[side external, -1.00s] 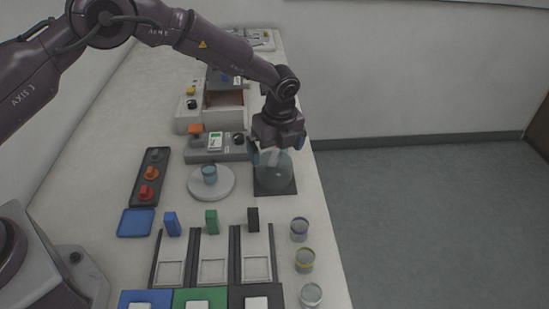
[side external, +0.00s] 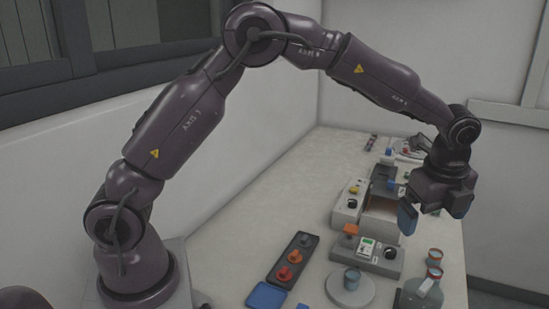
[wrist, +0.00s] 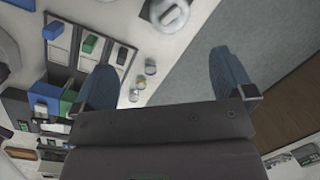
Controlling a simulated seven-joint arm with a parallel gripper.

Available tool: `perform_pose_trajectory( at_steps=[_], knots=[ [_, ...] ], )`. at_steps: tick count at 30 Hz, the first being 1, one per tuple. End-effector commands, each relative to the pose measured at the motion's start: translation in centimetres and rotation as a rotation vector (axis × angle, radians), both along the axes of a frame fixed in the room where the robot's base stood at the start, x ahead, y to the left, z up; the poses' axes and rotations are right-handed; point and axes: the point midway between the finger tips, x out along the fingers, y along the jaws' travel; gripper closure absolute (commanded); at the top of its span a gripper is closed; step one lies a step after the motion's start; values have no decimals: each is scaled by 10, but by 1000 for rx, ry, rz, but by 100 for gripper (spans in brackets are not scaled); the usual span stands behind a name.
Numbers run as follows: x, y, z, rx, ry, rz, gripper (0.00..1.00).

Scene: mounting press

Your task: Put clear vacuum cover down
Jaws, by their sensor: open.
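The clear vacuum cover (side external: 412,297) is a transparent dome with a pale handle-like piece on top. It stands at the lower right in the side view, cut off by the bottom edge, so its base is hidden. My gripper (side external: 434,212) has blue fingers and is raised well above the cover, apart from it. In the wrist view my gripper (wrist: 162,60) has its fingers spread wide with nothing between them.
A white round plate (side external: 333,290) with a small cup (side external: 352,276) stands left of the cover. A grey device (side external: 375,258) and a black tray (side external: 299,246) with coloured knobs lie behind. Small jars (wrist: 150,67) stand near the bench edge.

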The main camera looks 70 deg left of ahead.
Motion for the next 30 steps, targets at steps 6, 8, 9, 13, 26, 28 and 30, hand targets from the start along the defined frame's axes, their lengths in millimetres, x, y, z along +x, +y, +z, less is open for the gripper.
perform_pose_trajectory(
  at_steps=[6, 8, 9, 13, 26, 28, 30],
  knots=[
    [-72, 38, 87, -101, -151, 436, 0],
    [-95, 47, 102, -138, -186, 558, 0],
    [-111, 53, 111, -165, -210, 640, 0],
    [-164, 69, 129, -265, -279, 904, 0],
    [-283, 91, 116, -579, -376, 1530, 0],
    [-287, 91, 114, -595, -376, 1558, 0],
    [-289, 91, 113, -600, -374, 1570, 0]
  ],
)
